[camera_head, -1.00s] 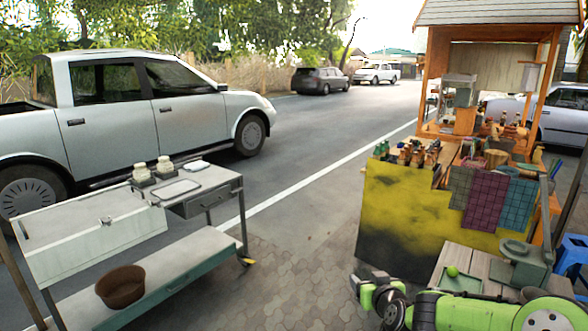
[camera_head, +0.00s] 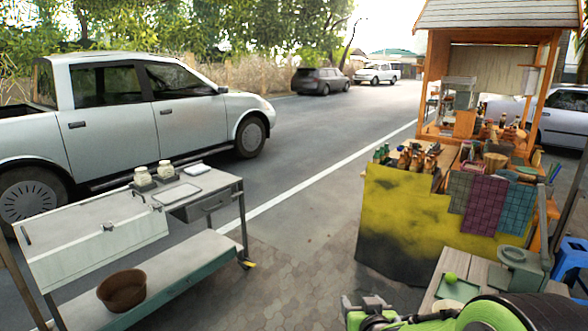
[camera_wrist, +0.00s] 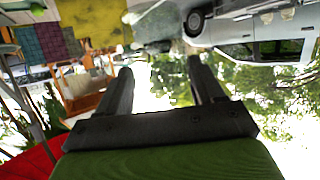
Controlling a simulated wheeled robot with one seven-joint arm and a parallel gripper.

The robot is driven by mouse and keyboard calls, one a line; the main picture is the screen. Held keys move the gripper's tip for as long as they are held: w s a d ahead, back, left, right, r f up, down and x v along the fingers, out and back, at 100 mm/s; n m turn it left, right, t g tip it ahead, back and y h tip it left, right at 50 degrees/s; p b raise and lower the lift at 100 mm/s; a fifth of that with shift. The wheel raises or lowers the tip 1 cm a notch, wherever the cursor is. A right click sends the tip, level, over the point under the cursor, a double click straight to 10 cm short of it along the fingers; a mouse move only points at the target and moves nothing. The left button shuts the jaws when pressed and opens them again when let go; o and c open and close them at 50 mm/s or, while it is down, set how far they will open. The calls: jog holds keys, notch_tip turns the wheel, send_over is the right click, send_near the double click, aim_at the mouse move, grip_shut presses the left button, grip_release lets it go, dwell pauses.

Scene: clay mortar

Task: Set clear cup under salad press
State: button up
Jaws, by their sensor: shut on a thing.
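In the wrist view my gripper (camera_wrist: 159,66) has its two dark fingers apart, shut on a see-through, greyish thing (camera_wrist: 153,24) that looks like the clear cup. Its outline is blurred against the bright background. In the head view my arm is at the bottom right, with the gripper low in the picture; the cup cannot be made out there. A grey-green press-like device (camera_head: 523,268) with a round dish on top stands on the wooden side table at the right. It looks like the salad press. My gripper is to its left and apart from it.
A green tray (camera_head: 457,291) with a green ball (camera_head: 450,277) lies beside the press. A yellow-black stall counter (camera_head: 400,225) with bottles stands behind. A grey cart (camera_head: 215,254) with a brown bowl (camera_head: 122,290) is at left. Open pavement lies between cart and stall.

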notch_tip(320, 180, up, 5)
jog(key=p, duration=0.2)
notch_tip(320, 180, down, 8)
jog(key=b, duration=0.4)
jog(key=shift+r, duration=0.15)
jog(key=shift+r, duration=0.1)
jog(key=shift+a, duration=0.1)
